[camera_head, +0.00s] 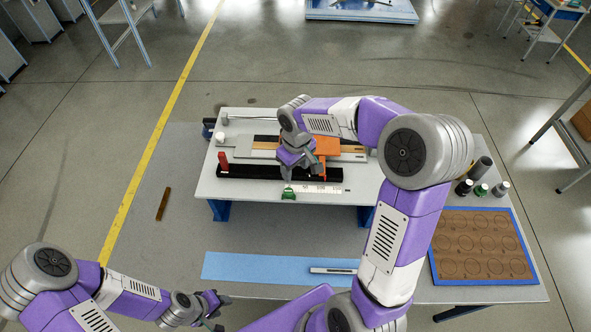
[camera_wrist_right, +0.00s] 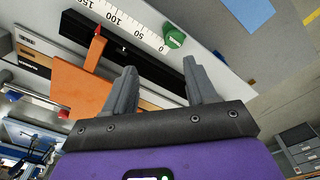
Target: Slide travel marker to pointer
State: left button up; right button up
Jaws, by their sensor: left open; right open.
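The green travel marker (camera_head: 288,194) sits at the zero end of the white ruler scale (camera_head: 318,189); in the right wrist view the marker (camera_wrist_right: 174,37) is beyond my fingertips. The orange carriage (camera_wrist_right: 80,88) has a narrow orange-red pointer (camera_wrist_right: 97,47) reaching toward the scale, well up from the marker's end. In the head view the carriage (camera_head: 326,147) is partly hidden by my right arm. My right gripper (camera_head: 289,176) is open and empty just above and behind the marker; its fingers (camera_wrist_right: 160,70) are apart. My left gripper (camera_head: 214,304) is open and empty, off the bench.
A black rail (camera_head: 250,172) runs behind the scale, with a red upright piece (camera_head: 222,161) at its left end. Several bottles (camera_head: 481,190) stand at the right. A blue mat (camera_head: 235,267) and a brown tray (camera_head: 481,245) lie nearer. The white bench in front of the scale is clear.

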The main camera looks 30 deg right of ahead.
jog(key=shift+r, duration=0.2)
dwell(0.4)
notch_tip(320, 180, up, 8)
jog(key=shift+s+f+b, duration=0.25)
jog(key=shift+b, duration=0.05)
